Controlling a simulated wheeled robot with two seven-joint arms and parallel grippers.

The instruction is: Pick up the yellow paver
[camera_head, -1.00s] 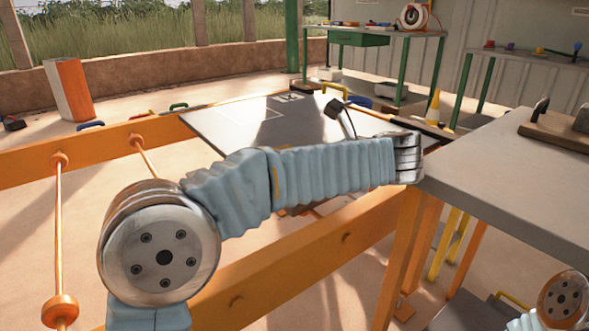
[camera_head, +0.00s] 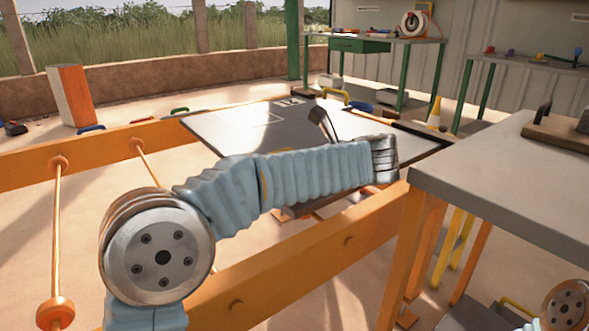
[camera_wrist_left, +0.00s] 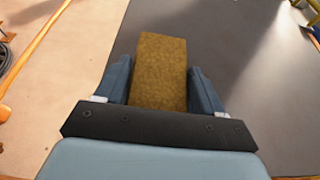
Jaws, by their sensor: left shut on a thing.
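The yellow paver (camera_wrist_left: 160,88) is a rough, mustard-coloured block. In the left wrist view it stands out between the two dark fingers of my left gripper (camera_wrist_left: 160,68), which is shut on it. Beneath it show the dark grey board and, to the left, the sandy floor; I cannot tell how high it is held. My right gripper is out of view.
The grey board (camera_head: 228,133) lies beyond the orange beam (camera_head: 300,262). A grey-topped table (camera_head: 500,190) stands close at right, with a wooden piece (camera_head: 560,130) on it. A yellow cone (camera_head: 434,112) and green-legged benches (camera_head: 362,45) are farther back.

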